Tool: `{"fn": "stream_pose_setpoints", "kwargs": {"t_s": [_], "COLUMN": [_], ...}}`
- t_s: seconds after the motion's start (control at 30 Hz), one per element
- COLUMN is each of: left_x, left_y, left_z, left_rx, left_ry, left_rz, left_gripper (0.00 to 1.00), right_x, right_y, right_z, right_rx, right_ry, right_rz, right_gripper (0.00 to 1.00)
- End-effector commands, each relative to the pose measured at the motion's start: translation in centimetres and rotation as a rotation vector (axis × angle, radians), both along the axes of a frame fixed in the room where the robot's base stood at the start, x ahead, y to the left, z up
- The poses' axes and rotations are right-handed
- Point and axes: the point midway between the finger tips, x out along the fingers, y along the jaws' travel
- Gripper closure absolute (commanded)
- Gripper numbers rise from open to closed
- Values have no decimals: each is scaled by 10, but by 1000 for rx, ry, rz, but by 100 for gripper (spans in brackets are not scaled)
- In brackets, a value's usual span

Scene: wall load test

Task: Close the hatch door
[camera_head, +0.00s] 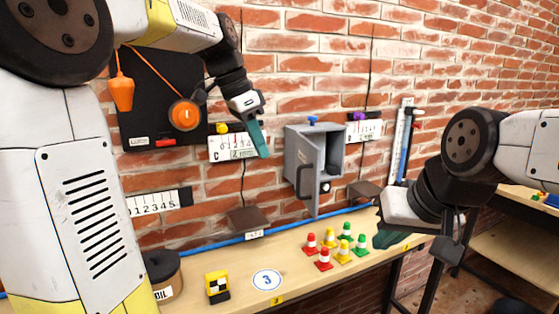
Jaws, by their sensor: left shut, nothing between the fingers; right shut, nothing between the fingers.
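The hatch is a grey metal box (330,150) fixed to the brick wall. Its hatch door (303,168) is hinged open and swung out toward me, with a dark handle (304,182) on its face. The box interior shows to the right of the door. My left gripper (261,140) is shut and empty, with teal fingers, to the left of the box and apart from the door. My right gripper (384,238) is shut and empty, low at the right above the table edge, below and right of the box.
Several small red, yellow and green cones (335,246) stand on the wooden table (300,276) below the box. A blue pipe (205,249) runs along the wall. A black panel (150,110) with an orange reel hangs left. A dark container (162,272) stands at the left.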

Motion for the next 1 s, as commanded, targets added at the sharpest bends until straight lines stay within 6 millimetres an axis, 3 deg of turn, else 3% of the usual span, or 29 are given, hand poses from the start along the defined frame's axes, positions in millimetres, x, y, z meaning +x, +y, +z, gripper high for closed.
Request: {"fn": "stream_pose_setpoints", "kwargs": {"t_s": [0.47, 0.7, 1.0], "left_x": [16, 32, 35], "left_y": [-32, -59, -64], "left_z": [-88, -85, -85], "left_rx": [0, 1, 0], "left_ry": [1, -2, -1], "left_rz": [0, 1, 4], "left_gripper": [100, 100, 100], "right_x": [0, 0, 0], "right_y": [0, 0, 0], "right_z": [0, 0, 0], "right_rx": [0, 0, 0], "right_ry": [0, 0, 0], "right_rz": [0, 0, 0], "right_gripper": [100, 100, 100]}}
